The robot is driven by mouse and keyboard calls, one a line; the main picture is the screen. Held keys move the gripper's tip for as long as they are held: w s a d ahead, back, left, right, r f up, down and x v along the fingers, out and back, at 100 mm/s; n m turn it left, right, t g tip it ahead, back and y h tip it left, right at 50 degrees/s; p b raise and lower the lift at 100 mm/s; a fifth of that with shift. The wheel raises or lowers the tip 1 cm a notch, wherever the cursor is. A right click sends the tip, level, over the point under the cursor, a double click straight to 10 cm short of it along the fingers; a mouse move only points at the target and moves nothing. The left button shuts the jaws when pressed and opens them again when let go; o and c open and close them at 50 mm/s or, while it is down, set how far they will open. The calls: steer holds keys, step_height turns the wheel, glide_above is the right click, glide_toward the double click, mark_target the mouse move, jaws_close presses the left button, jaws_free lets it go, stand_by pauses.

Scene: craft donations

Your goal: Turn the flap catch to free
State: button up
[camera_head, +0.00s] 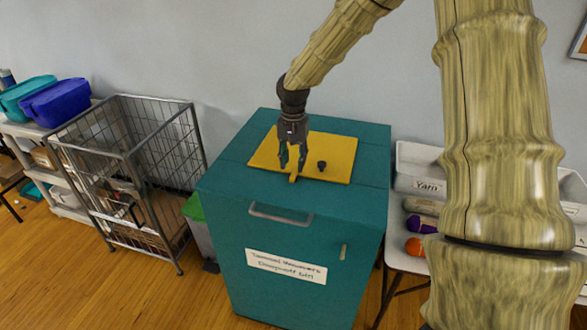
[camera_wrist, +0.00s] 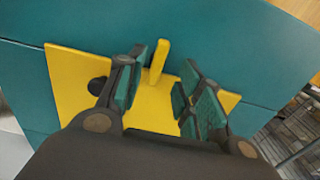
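A teal donation bin (camera_head: 290,250) stands in the middle of the head view. A yellow flap (camera_head: 338,161) lies on its top and also fills much of the wrist view (camera_wrist: 75,85). A small yellow catch (camera_head: 293,177) sits at the flap's front edge; in the wrist view this catch (camera_wrist: 159,62) stands across the edge, partly on the teal top. My gripper (camera_head: 292,168) is over the flap, pointing down. In the wrist view its fingers (camera_wrist: 162,85) are apart, one on each side of the catch, with visible gaps and nothing held.
A dark round knob (camera_head: 321,166) is on the flap, close to my gripper. A grey handle (camera_head: 281,216) is on the bin's front. A wire cart (camera_head: 130,170) stands to the left, and a table with a yarn bin (camera_head: 418,170) to the right.

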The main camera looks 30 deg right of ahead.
mark_target(294, 173)
steer(key=shift+s+f+p, duration=0.2)
steer(key=shift+f+p, duration=0.15)
steer(key=shift+f, duration=1.7)
jaws_close()
